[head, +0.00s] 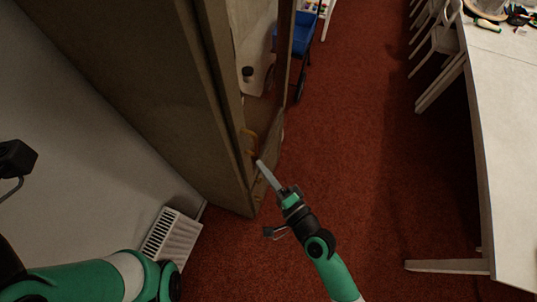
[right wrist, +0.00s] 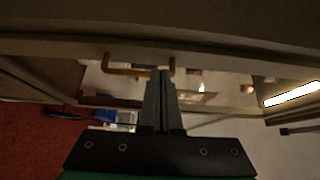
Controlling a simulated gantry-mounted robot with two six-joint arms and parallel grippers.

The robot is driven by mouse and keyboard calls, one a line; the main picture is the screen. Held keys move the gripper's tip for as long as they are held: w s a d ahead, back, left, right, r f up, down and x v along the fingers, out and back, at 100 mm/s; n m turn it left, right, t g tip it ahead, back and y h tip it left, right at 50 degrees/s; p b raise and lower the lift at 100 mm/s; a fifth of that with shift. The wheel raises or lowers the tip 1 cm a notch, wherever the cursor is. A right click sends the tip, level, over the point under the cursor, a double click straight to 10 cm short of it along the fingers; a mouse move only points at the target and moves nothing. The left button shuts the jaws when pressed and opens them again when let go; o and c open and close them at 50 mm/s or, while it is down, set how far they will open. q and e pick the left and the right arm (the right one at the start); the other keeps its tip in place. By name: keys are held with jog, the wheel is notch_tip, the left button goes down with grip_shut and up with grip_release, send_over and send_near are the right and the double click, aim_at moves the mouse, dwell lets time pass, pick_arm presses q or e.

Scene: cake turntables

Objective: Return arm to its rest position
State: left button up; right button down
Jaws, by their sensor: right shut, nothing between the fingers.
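My right gripper (head: 261,166) reaches up from the bottom middle of the head view, its long grey fingers shut and empty. Its fingertips are close to a brass handle (head: 252,137) on a tall brown cabinet (head: 150,70). In the right wrist view the shut fingers (right wrist: 160,75) point at the same handle (right wrist: 125,71), the tips overlapping the space between its two ends. I cannot tell whether they touch it. My left arm shows at the bottom left of the head view as a green and white link; its gripper fingers are out of view.
A white radiator (head: 172,238) stands by the wall at lower left. A blue cart (head: 293,36) is beyond the cabinet. A long white table (head: 505,140) with chairs (head: 440,42) runs along the right. The red carpet (head: 345,110) between is clear.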

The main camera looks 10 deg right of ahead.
pick_arm(q)
notch_tip(320, 180, up, 5)
jog(key=p, duration=0.3)
jog(key=shift+a+p, duration=0.15)
jog(key=shift+p, duration=0.15)
pick_arm(e)
jog(key=s+a, duration=0.3)
jog(key=a, duration=0.2)
jog(key=shift+s, duration=0.35)
jog(key=shift+a+r, duration=0.1)
